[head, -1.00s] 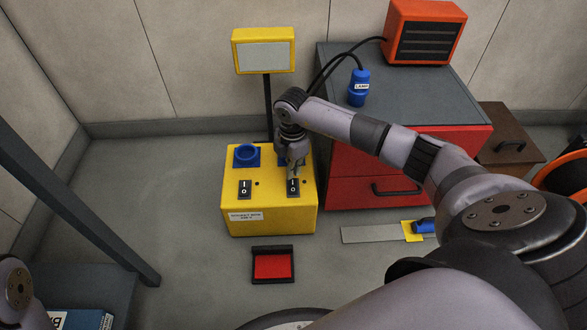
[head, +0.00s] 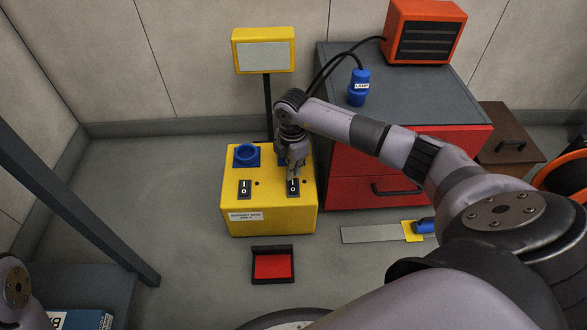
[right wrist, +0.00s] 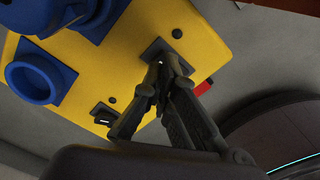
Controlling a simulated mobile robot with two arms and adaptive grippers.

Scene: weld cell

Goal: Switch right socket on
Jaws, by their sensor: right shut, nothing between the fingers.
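The yellow socket box (head: 266,215) stands on the floor in the head view. It has two blue sockets and two black rocker switches on top. The left socket (head: 246,155) is open and empty. The right socket is mostly hidden behind my right gripper (head: 294,174). The right switch (head: 293,187), marked I and O, lies just below the fingertips. In the right wrist view my shut, empty right gripper (right wrist: 160,70) has its tips at the right switch (right wrist: 156,50). I cannot tell whether they press it. The left switch (right wrist: 104,116) is clear. My left gripper is not in view.
A yellow lamp panel (head: 264,52) stands on a post behind the box. A red cabinet (head: 350,172) is to the right, with a blue plug (head: 359,88) labelled LAMP and an orange heater (head: 424,34) on top. A red tray (head: 273,266) lies in front.

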